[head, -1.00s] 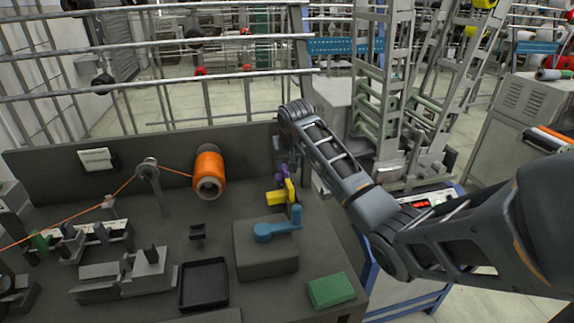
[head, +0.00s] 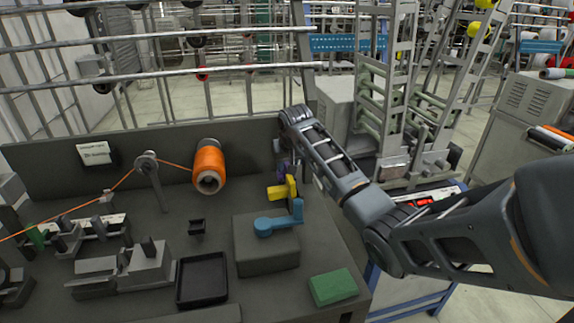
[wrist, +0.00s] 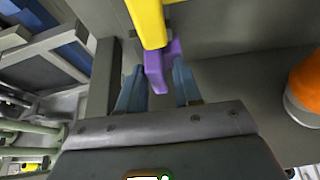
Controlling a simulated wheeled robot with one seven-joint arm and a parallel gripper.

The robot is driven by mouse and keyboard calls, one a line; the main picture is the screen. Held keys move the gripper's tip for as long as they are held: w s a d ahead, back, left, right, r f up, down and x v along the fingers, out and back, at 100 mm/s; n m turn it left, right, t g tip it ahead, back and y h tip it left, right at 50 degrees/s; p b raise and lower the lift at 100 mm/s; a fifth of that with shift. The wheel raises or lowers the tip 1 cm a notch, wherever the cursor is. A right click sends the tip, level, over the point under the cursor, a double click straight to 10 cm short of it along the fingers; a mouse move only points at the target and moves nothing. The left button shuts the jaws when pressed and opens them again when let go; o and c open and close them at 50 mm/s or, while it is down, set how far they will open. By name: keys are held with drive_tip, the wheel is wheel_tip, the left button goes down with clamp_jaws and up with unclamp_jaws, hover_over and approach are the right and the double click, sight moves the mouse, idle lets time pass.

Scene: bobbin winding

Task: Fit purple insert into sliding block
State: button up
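The purple insert (wrist: 163,66) shows in the wrist view against the end of a yellow part (wrist: 148,20). It points down between the two blue-grey fingers of my gripper (wrist: 159,88). The fingers stand apart, and I see a gap on the right side; whether the left finger touches the insert I cannot tell. In the head view the insert (head: 284,170) is a small dark purple patch, mostly hidden, just above the yellow part (head: 282,191). A grey stepped block (head: 148,264) stands at the left front of the bench; I cannot tell whether it is the sliding block.
A dark box (head: 266,250) with a blue crank (head: 278,222) stands in front of the yellow part. A black tray (head: 203,279), a green block (head: 333,287) and an orange bobbin (head: 209,165) are on the bench. Orange thread runs left from the bobbin. A back panel (head: 150,145) closes the rear.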

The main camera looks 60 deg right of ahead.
drive_tip(key=shift+s+f, duration=0.1)
drive_tip(key=shift+f, duration=0.05)
clamp_jaws()
wheel_tip(320, 180, up, 8)
drive_tip(key=p, duration=0.7)
drive_tip(key=shift+f, duration=0.1)
